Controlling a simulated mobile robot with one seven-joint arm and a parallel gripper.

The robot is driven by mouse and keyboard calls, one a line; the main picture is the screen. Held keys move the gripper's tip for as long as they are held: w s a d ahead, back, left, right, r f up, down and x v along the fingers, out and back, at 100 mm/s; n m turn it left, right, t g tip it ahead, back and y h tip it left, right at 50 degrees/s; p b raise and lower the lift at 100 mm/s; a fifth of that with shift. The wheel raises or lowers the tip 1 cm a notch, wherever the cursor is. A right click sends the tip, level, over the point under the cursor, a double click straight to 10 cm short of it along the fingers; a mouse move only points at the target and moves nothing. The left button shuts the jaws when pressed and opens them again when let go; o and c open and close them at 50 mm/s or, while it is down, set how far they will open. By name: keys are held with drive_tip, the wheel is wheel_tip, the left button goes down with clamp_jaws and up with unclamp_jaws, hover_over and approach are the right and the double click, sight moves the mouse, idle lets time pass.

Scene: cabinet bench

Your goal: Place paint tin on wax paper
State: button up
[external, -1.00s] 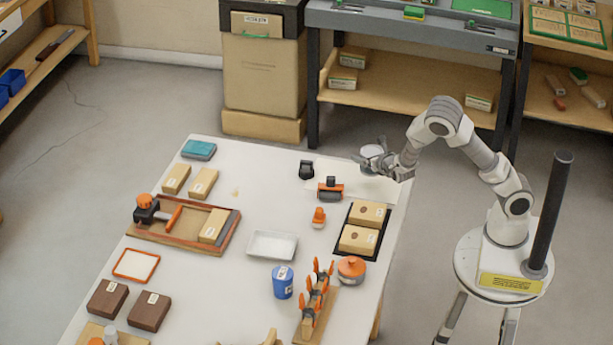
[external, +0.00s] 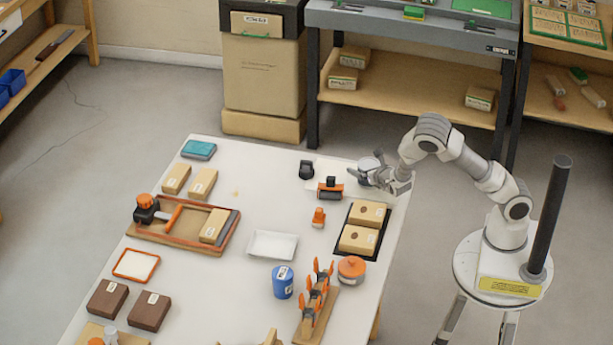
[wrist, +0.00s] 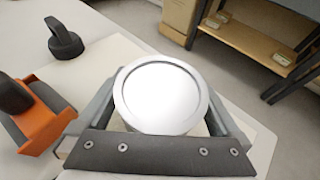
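The paint tin is a round tin with a pale silver-white lid (wrist: 161,93); it is between the two fingers of my gripper (wrist: 160,118) in the wrist view. In the external view the tin (external: 370,163) is partly hidden by my gripper (external: 375,174), at the far right of the table. The fingers lie along both its sides, and it looks upright. The wax paper (external: 341,173) is a pale sheet at the table's far right end, under and around the tin. I cannot tell whether the tin's base touches the paper.
A black-and-orange tool (external: 330,188) stands close left of the tin, with a small black object (external: 306,169) behind it. A black tray (external: 376,246) with two tan boxes lies nearer the front. A blue can (external: 282,282) and white tray (external: 272,245) stand farther off.

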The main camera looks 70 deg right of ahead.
drive_tip(key=shift+r, duration=0.3)
drive_tip(key=p+v, duration=0.2)
drive_tip(key=v, duration=0.9)
drive_tip(key=shift+s+a+p, duration=0.15)
drive_tip(key=shift+a+p, duration=0.05)
drive_tip(key=shift+p, duration=0.2)
drive_tip(key=shift+s+r, duration=0.2)
drive_tip(key=shift+r, duration=0.05)
drive_tip(key=s+d+r+m+g+y, duration=0.1)
drive_tip(key=s+d+r+m+g, duration=0.1)
drive_tip(key=s+r+m+g, duration=0.85)
drive_tip(key=s+a+r+m+t+y, duration=0.3)
drive_tip(key=s+a+r+m+y, duration=0.1)
drive_tip(key=a+m, duration=0.3)
drive_tip(key=s+a+r+m+t+y, duration=0.4)
drive_tip(key=a+m+y, duration=0.1)
drive_tip(key=a+m, duration=0.3)
drive_tip(key=shift+s+a+m, duration=0.2)
drive_tip(key=shift+a+m, duration=0.05)
drive_tip(key=shift+m, duration=0.1)
drive_tip(key=shift+r, duration=0.1)
